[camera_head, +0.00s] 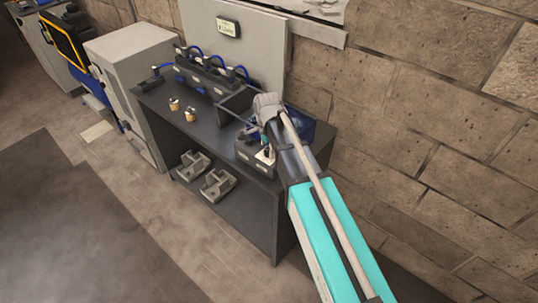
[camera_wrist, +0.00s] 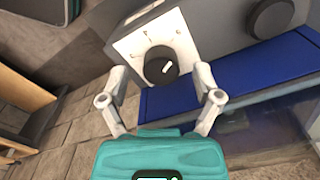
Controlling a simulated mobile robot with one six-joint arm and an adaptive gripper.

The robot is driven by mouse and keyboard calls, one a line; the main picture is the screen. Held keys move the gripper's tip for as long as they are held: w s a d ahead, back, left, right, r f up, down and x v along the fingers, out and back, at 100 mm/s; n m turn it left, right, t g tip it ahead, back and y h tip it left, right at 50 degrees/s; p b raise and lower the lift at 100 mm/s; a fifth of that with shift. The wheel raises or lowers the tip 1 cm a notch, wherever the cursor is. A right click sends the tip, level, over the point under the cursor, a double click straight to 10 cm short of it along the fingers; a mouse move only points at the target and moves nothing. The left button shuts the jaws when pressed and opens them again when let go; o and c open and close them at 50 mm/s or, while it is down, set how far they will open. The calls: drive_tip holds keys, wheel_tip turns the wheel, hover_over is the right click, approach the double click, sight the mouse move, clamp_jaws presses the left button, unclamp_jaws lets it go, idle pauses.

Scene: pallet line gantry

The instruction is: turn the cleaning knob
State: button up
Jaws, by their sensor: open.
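The cleaning knob (camera_wrist: 158,66) is a dark round knob with a white pointer mark, set on a white dial plate (camera_wrist: 130,42) with small markings around it. The pointer slants up to the right in the wrist view. My gripper (camera_wrist: 160,72) is open, with one grey finger on each side of the knob in the picture. I cannot tell whether either finger touches it. In the head view, the white plate (camera_head: 265,155) shows small on a dark unit at the bench's right end, partly hidden by my arm.
The dark bench (camera_head: 160,98) carries a row of units with blue hoses (camera_head: 205,72) and two small brass-coloured parts (camera_head: 190,115). A blue bin (camera_head: 298,128) stands behind my arm. Grey blocks (camera_head: 217,184) lie on the lower shelf. A stone wall is close behind.

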drive_tip(key=shift+f+b, duration=0.45)
drive_tip(key=shift+f, duration=0.2)
drive_tip(key=c, duration=1.1)
drive_tip(key=shift+d, duration=0.15)
clamp_jaws()
